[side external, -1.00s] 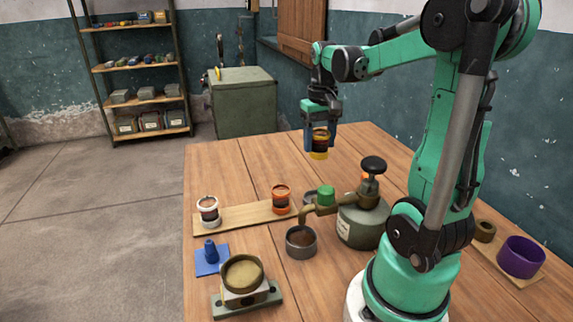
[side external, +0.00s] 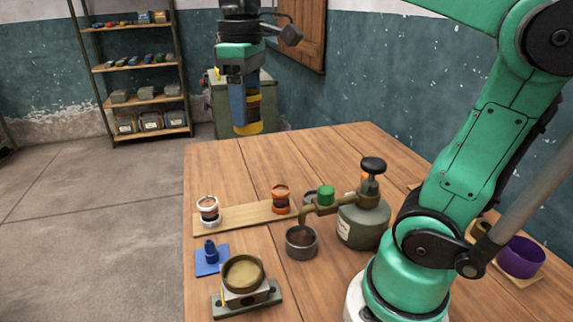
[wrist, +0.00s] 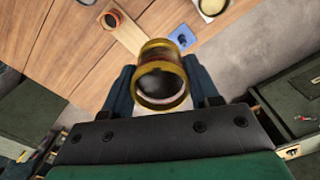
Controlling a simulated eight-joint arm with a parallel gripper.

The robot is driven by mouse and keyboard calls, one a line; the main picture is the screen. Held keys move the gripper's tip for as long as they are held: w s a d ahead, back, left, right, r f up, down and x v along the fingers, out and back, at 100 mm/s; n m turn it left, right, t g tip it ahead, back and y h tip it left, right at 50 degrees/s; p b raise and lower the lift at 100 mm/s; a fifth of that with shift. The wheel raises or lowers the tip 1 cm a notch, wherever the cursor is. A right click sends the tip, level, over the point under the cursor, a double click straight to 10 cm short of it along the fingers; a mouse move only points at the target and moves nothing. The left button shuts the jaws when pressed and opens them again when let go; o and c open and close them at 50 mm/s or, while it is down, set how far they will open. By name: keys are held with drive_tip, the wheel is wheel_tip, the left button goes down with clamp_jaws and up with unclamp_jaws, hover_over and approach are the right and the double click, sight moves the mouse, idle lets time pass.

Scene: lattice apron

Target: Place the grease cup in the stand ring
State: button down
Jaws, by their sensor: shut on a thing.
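My gripper (side external: 245,108) is shut on a yellow and dark cup (side external: 254,100), which I take as the grease cup. It is held high above the far left part of the table, between blue fingers. In the wrist view the cup (wrist: 160,60) shows a yellow rim and a hollow, greyish inside facing the camera. A brass-coloured round holder on a grey-green base (side external: 243,278) stands at the table's front left. A grey round cup or ring (side external: 301,243) stands under the pump can's spout. I cannot tell which of these is the stand ring.
A wooden board (side external: 240,216) carries a white-rimmed cup (side external: 208,210) and an orange cup (side external: 281,199). A green pump can (side external: 362,222) stands mid-table. A blue pad with a blue knob (side external: 211,256) lies at left. A purple bowl (side external: 520,257) stands at right. The far table is clear.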

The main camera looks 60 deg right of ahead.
drive_tip(key=s+a+r+n, duration=0.2)
drive_tip(key=s+a+n, duration=0.2)
drive_tip(key=a+n, duration=0.45)
drive_tip(key=shift+m, duration=0.55)
drive_tip(key=f, duration=0.6)
drive_tip(key=a+f, duration=0.1)
drive_tip(key=f, duration=0.6)
drive_tip(key=a+f, duration=0.1)
drive_tip(key=f, duration=0.5)
drive_tip(key=shift+s+f, duration=0.2)
drive_tip(key=shift+f, duration=0.05)
drive_tip(key=shift+f, duration=0.15)
drive_tip(key=shift+c, duration=1.1)
unclamp_jaws()
wheel_tip(320, 180, up, 12)
drive_tip(key=w+d+f+m+t, duration=0.4)
drive_tip(key=d+f+m+t, duration=0.2)
drive_tip(key=m, duration=0.4)
drive_tip(key=shift+w+d+f+t, duration=0.2)
drive_tip(key=shift+d+f+t, duration=0.15)
drive_tip(key=shift+d+t, duration=0.25)
